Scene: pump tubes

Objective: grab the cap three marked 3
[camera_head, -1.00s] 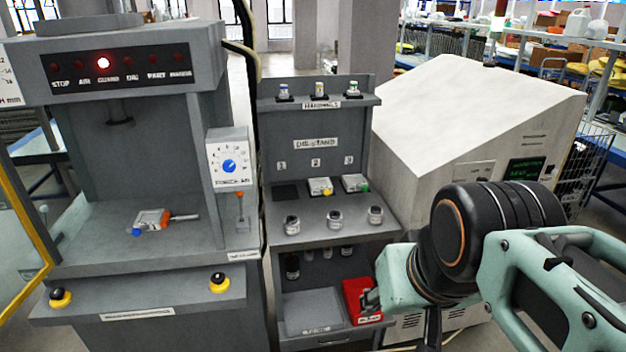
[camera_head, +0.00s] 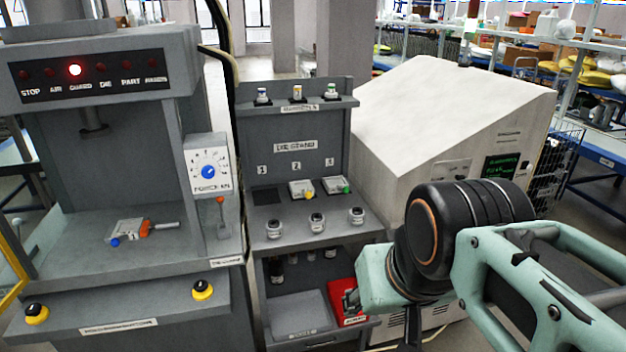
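Three small round caps with dark tops and clear-looking sides stand in a row on the front ledge of the grey die stand (camera_head: 375,228): a left cap (camera_head: 274,229), a middle cap (camera_head: 316,223) and a right cap (camera_head: 356,216). Marks on them are too small to read. The stand's back panel carries the numbers 1, 2 and 3 from left to right, and the right cap is on the 3 side. My gripper (camera_head: 350,302) is low, in front of the red bin, below and apart from the right cap. Its fingers are small and dark, and their opening is unclear.
Two dies with yellow (camera_head: 302,189) and green (camera_head: 337,185) knobs sit behind the caps. Small pieces stand on the top shelf (camera_head: 335,103). The red bin (camera_head: 341,288) is on the lower shelf. A press (camera_head: 60,240) stands left, a white sloped cabinet (camera_head: 440,110) right.

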